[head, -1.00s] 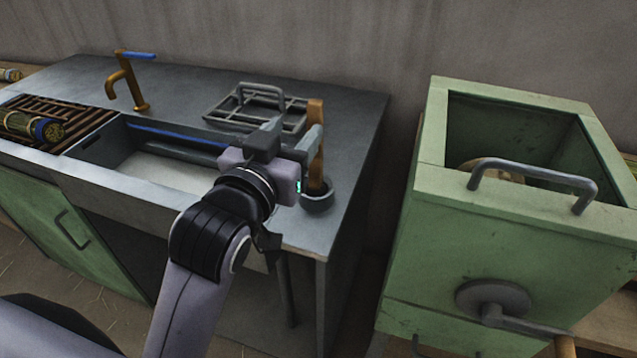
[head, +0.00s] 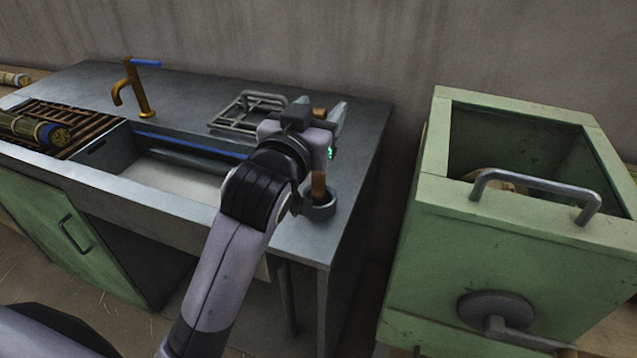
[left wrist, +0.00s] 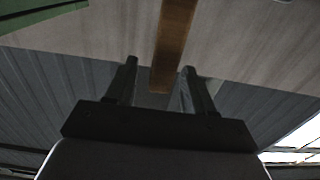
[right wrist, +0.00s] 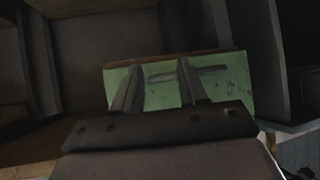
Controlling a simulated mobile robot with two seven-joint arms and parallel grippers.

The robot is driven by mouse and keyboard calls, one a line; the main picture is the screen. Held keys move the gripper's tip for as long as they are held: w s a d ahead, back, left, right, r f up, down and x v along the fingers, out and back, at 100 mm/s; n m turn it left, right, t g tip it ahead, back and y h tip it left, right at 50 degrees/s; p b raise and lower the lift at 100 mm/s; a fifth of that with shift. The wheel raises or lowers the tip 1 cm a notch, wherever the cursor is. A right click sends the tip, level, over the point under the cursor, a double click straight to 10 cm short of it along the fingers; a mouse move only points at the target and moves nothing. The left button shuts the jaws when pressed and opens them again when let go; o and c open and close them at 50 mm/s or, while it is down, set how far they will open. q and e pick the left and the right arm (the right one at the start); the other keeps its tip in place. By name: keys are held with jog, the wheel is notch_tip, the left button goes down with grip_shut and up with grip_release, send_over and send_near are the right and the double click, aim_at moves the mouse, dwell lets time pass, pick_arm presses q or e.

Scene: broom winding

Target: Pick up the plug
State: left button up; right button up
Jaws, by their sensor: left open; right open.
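A brown wooden stick (head: 318,185), which may be the plug, stands upright in a small grey cup (head: 319,211) at the right end of the sink counter. My left gripper (head: 321,109) is open around the upper part of the stick, and the hand hides its middle. In the left wrist view the stick (left wrist: 176,35) runs between the two open fingers (left wrist: 159,70), with gaps visible beside it. My right gripper (right wrist: 160,65) is open and empty. It shows only in the right wrist view, in front of a green panel (right wrist: 222,82) with a bar handle.
A brass tap (head: 133,92), a wire rack (head: 245,112) and a sink basin (head: 175,172) are on the grey counter (head: 200,85). A slatted rack (head: 75,118) holds a bundle at left. A green box (head: 480,245) with handle and crank stands right, across a gap.

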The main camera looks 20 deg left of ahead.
pick_arm(q)
grip_shut()
jog(key=shift+r, duration=0.1)
